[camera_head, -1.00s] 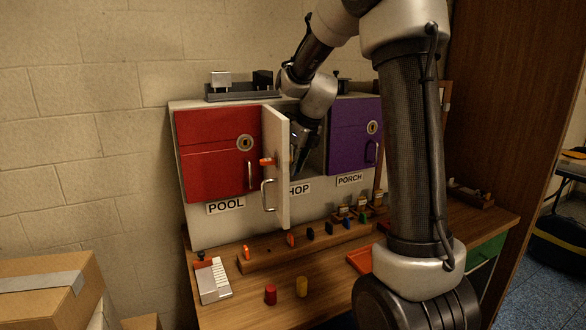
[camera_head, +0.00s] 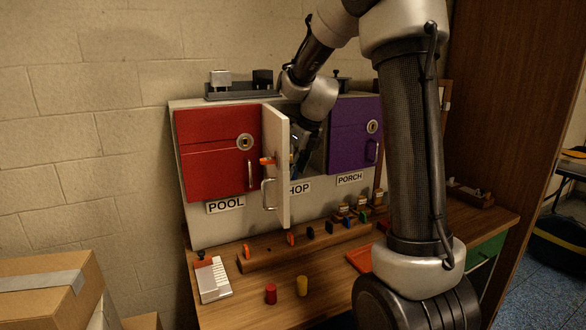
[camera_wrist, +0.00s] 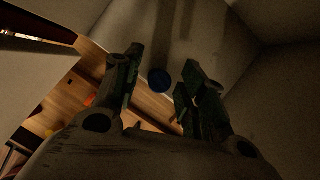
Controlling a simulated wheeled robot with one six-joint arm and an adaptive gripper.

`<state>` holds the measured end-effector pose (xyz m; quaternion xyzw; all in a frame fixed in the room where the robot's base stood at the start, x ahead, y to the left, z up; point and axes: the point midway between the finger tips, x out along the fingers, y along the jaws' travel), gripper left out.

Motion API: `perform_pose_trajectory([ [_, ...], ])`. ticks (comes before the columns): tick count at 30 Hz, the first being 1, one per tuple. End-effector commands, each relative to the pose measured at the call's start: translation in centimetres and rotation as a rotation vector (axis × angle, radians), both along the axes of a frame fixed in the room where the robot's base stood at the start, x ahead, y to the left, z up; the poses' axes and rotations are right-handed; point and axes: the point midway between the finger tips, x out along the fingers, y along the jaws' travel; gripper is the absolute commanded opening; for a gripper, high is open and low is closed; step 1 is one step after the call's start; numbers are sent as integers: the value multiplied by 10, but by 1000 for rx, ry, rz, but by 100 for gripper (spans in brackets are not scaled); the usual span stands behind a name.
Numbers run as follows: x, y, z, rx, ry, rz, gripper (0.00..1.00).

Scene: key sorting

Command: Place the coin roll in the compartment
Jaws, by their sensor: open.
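The open middle compartment (camera_head: 316,153), labelled with a partly hidden "HOP" sign, sits between a red door and a purple door. Its pale door (camera_head: 276,165) stands swung out, with an orange key (camera_head: 267,160) in it. My gripper (camera_wrist: 160,72) reaches inside the compartment, partly hidden by that door in the head view. In the wrist view its two fingers are apart. A blue coin roll (camera_wrist: 159,79) shows end-on as a round disc between the fingers, with a gap on each side. I cannot tell its height above the compartment floor.
A red roll (camera_head: 271,293) and a yellow roll (camera_head: 302,286) stand on the wooden table (camera_head: 330,305). A wooden rack (camera_head: 262,260) with several coloured keys runs below the cabinet. An orange tray (camera_head: 359,259) lies to the right. The open door stands close beside my gripper.

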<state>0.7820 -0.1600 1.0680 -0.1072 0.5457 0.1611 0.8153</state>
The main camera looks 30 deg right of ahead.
Motion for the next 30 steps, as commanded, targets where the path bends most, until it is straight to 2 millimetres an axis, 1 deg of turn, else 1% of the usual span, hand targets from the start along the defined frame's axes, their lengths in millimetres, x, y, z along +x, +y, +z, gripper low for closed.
perform_pose_trajectory([
  [4, -11, -5, 26, -1, -6, -1, 42],
  [5, -20, -9, 24, 0, -1, -4, 42],
  [9, -54, -23, 23, 1, -2, -5, 42],
  [15, -95, -39, 22, 0, -2, -4, 42],
  [19, -111, -46, 22, 0, -2, -3, 42],
  [23, -121, -47, 24, -13, -7, 31, 42],
  [26, -136, -38, 31, -80, -30, 192, 42],
  [29, -162, -23, 44, -216, -73, 512, 42],
  [30, -176, -17, 49, -284, -93, 675, 42],
])
